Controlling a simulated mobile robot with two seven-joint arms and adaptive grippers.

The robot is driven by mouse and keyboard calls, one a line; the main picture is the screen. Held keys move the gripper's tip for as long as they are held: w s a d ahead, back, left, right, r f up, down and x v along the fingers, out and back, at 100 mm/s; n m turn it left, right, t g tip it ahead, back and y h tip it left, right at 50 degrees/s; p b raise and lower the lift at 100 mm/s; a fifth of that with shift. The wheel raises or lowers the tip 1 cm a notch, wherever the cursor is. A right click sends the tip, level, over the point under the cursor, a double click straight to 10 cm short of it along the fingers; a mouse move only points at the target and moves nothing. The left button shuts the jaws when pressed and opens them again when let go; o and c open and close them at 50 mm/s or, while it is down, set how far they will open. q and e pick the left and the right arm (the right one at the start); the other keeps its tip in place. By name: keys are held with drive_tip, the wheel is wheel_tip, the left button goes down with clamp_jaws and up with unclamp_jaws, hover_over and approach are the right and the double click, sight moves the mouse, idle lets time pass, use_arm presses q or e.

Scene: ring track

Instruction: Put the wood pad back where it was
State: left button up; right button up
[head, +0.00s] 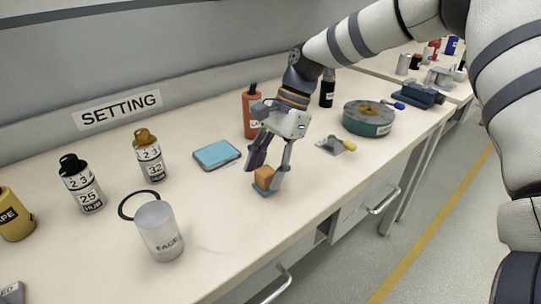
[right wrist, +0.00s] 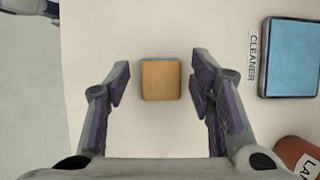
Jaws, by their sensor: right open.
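The wood pad (head: 264,178) is a small tan block near the middle of the bench, with a blue strip showing at its foot in the head view. In the right wrist view the wood pad (right wrist: 160,79) shows as a tan square from above, between my fingers. My right gripper (head: 266,175) points down over it, open, one finger on each side. In the right wrist view gaps show between the pad and both fingers of my right gripper (right wrist: 160,75). The fingers partly hide the pad in the head view. My left gripper is out of view.
A blue pad (head: 216,154), beside a CLEANER label in the wrist view, lies left of my gripper. A red bottle (head: 251,113) stands just behind. A round green tin (head: 368,117) and a yellow-handled tool (head: 335,145) are right. A frosted cup (head: 158,228) stands front left.

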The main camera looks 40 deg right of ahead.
drive_tip(key=v, duration=1.1)
drive_tip(key=shift+r, duration=0.15)
drive_tip(key=shift+d, duration=0.1)
